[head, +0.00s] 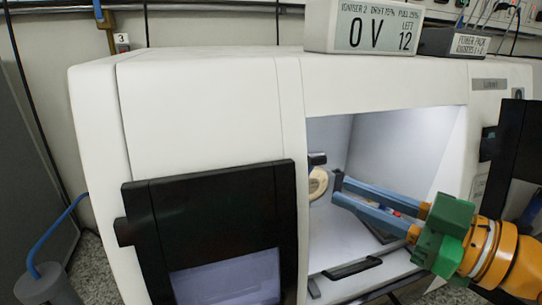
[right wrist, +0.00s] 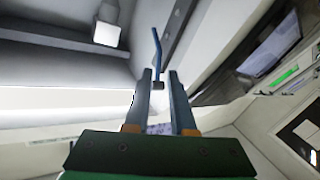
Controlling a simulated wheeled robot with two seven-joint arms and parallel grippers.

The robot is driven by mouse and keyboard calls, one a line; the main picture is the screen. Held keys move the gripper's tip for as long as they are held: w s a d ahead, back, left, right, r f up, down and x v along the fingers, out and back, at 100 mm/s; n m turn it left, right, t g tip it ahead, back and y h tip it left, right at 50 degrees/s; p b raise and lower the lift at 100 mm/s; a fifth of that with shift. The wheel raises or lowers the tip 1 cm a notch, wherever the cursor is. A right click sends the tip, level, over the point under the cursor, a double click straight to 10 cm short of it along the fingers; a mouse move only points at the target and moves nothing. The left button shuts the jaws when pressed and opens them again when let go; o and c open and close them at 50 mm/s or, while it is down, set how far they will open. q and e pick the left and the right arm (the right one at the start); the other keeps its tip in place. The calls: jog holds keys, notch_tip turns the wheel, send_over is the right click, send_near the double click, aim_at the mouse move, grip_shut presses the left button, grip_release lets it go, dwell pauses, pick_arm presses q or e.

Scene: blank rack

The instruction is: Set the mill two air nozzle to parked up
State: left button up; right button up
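My right gripper (head: 341,190) reaches through the opening of a white mill cabinet (head: 210,110) from the right. Its two blue-grey fingers stand apart, and they show in the right wrist view (right wrist: 160,85). There a thin bent blue tube with a dark block at its end (right wrist: 157,84), apparently the air nozzle, lies between the fingertips. I cannot tell whether either finger touches it. In the head view a small dark and blue piece (head: 337,180) shows at the fingertips, close to a round beige disc (head: 318,184). My left gripper is not in view.
A black door panel with a window (head: 225,225) covers the cabinet's left front. A black handle bar (head: 352,267) lies at the opening's lower edge. A display box reading "0 V" and "LEFT 12" (head: 362,27) stands on top. The chamber's upper right is clear.

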jog(key=shift+y, duration=0.3)
jog(key=p+x, duration=0.3)
jog(key=r+p+x, duration=0.1)
jog(key=p+x, duration=0.1)
jog(key=shift+w+a, duration=0.15)
jog(key=shift+a, duration=0.1)
jog(key=shift+d, duration=0.15)
jog(key=shift+c, duration=0.6)
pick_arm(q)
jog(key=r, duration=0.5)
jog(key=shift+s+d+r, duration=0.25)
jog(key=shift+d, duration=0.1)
pick_arm(e)
grip_shut()
jog(key=shift+r, duration=0.1)
